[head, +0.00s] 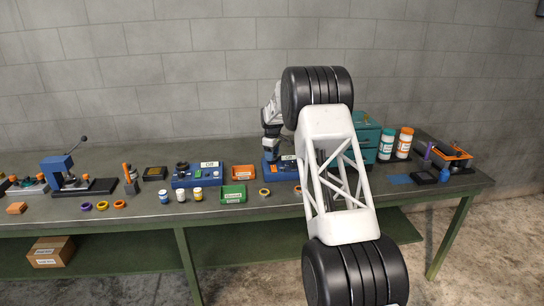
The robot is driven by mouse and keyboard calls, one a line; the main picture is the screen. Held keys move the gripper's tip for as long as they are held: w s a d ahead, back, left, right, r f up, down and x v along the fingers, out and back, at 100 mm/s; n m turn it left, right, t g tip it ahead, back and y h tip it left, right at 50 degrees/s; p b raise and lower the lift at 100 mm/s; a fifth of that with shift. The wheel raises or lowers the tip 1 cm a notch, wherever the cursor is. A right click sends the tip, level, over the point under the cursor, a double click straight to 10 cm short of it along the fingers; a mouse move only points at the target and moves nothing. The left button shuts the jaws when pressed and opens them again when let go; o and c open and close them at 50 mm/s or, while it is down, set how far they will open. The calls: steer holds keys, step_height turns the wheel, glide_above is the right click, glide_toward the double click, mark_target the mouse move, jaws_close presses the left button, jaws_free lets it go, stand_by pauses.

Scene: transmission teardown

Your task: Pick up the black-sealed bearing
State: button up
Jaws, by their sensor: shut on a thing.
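My gripper (272,151) is small and far off in the head view. It points down at the blue fixture (280,168) in the middle of the bench. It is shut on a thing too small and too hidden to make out. I cannot pick out the black-sealed bearing for certain. My own arm covers part of the bench just right of the gripper.
A green bin (233,193), an orange bin (243,172) and a blue station (198,177) stand left of the gripper. Teal drawers (366,139) and white jars (387,144) stand right.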

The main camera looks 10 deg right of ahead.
steer(key=shift+r, duration=1.7)
steer(key=s+r, duration=0.1)
steer(key=s, duration=1.5)
steer(key=shift+d+r, duration=0.15)
steer(key=a+f+m, duration=0.1)
steer(key=a+m, duration=0.1)
steer(key=a, duration=0.2)
steer(key=s+a+f+m, duration=0.1)
steer(key=a+f+m, duration=0.1)
steer(key=a, duration=0.2)
steer(key=s+a+f+m, duration=0.1)
steer(key=a+f+m, duration=0.1)
steer(key=a, duration=0.2)
steer(key=shift+f+m, duration=0.25)
steer(key=shift+m, duration=0.15)
steer(key=shift+w+a+f, duration=0.25)
steer(key=shift+w+a, duration=0.1)
steer(key=shift+w, duration=2.25)
steer(key=shift+w+a+f, duration=0.2)
steer(key=shift+w+a, duration=0.2)
steer(key=shift+w, duration=2.25)
steer(key=shift+w+a+f, duration=0.25)
steer(key=shift+w+a, duration=0.1)
steer(key=shift+w, duration=2.25)
